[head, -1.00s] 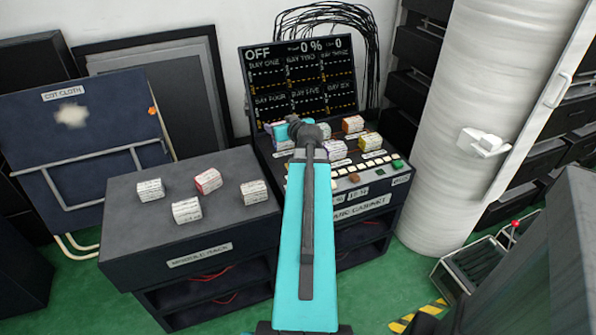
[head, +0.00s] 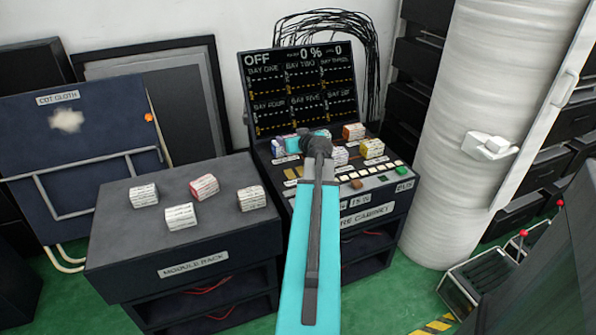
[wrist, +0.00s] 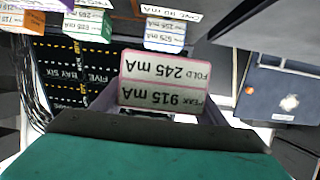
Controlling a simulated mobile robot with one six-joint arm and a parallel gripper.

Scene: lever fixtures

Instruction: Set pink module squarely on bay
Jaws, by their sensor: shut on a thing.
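The pink module (wrist: 165,80), a white-labelled block with pink edges, is gripped between the fingers of my gripper (wrist: 160,98) in the wrist view. Its label reads upside down there, and it looks nearly level with the fingers. In the head view my gripper (head: 316,147) is over the core cabinet (head: 392,214), among the modules on its top. My arm hides the held module there. I cannot tell from these views which bay lies under it or whether it touches the cabinet.
Orange (head: 353,131), yellow (head: 372,148) and blue-purple (head: 279,147) modules sit on the cabinet close around my gripper. The bay screen (head: 300,88) stands behind, reading OFF and 0 %. The module rack (head: 115,235) at left holds several modules, one with red edges (head: 204,187).

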